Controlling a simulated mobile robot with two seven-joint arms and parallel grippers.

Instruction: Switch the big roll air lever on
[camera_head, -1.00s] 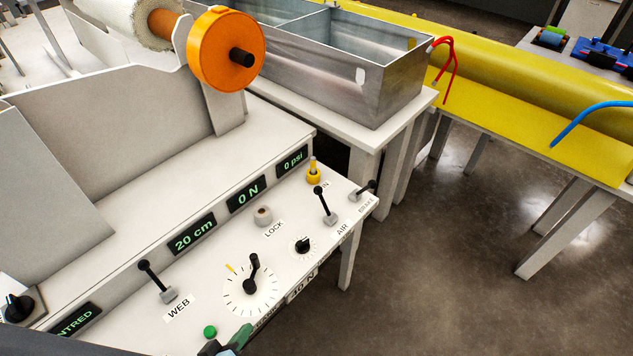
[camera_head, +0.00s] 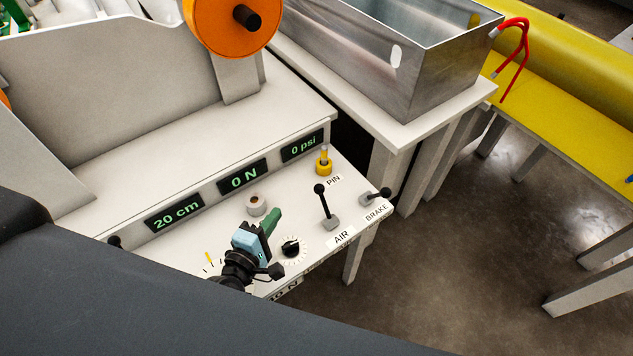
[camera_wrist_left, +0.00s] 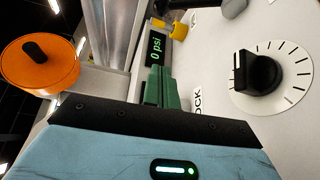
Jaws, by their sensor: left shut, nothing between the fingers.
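The air lever (camera_head: 325,208) has a black stem and ball on a grey base, behind the AIR label (camera_head: 342,237) on the white panel. It stands nearly upright, tilted slightly back. The pressure display (camera_head: 302,147) reads 0 psi; it also shows in the left wrist view (camera_wrist_left: 156,58). My left gripper (camera_head: 273,220) has green fingers, shut and empty. It is over the panel, left of the air lever and apart from it. Its fingers also show in the left wrist view (camera_wrist_left: 162,88), where I cannot make out the air lever. My right gripper is not in view.
The brake lever (camera_head: 375,197) is right of the air lever, and the yellow pin (camera_head: 324,161) is behind it. A black dial knob (camera_head: 291,247) and a grey lock knob (camera_head: 257,204) are near my left gripper. A metal bath (camera_head: 400,60) stands behind.

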